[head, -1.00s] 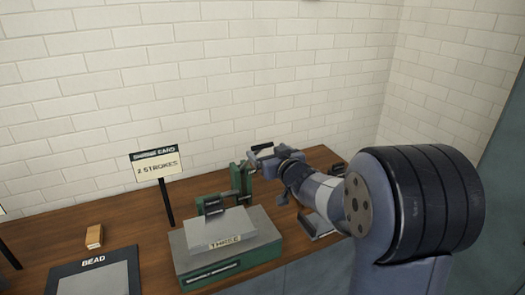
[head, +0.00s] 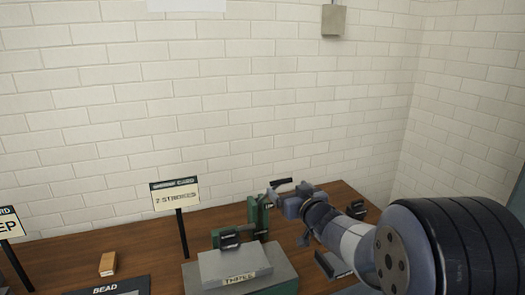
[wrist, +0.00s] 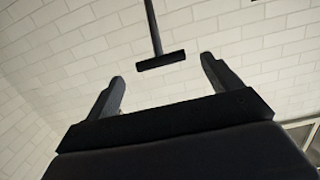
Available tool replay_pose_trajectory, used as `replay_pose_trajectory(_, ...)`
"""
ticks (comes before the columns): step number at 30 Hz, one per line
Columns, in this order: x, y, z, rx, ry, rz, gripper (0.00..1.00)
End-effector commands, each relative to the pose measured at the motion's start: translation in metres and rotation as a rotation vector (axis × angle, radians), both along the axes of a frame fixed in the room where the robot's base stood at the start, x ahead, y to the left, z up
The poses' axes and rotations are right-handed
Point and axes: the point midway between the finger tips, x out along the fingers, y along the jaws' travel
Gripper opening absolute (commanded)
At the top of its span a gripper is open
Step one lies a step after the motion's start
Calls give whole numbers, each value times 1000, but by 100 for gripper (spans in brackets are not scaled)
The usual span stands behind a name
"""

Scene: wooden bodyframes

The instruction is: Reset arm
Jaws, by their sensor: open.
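My gripper (head: 283,192) is at the end of my arm, above the back right part of the wooden bench, close to a green upright fixture (head: 259,215). In the wrist view my gripper (wrist: 162,68) shows two dark fingers spread wide apart, with nothing held between them. A dark T-shaped bar on a stem (wrist: 160,61) shows beyond and between the fingertips, apart from both. The wrist view otherwise faces the white brick wall.
A grey block labelled THREE (head: 235,266) sits left of my arm. A sign on a black post (head: 175,195) stands behind it.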

Motion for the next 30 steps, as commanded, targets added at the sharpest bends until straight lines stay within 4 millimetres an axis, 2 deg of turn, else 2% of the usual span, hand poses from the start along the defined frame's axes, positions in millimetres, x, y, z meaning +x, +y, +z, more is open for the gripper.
replay_pose_trajectory(9,47,15,-5,0,2,1,85)
replay_pose_trajectory(15,70,23,-8,-1,1,1,85)
replay_pose_trajectory(22,83,27,-10,0,0,0,85)
replay_pose_trajectory(30,81,25,-12,0,0,0,85)
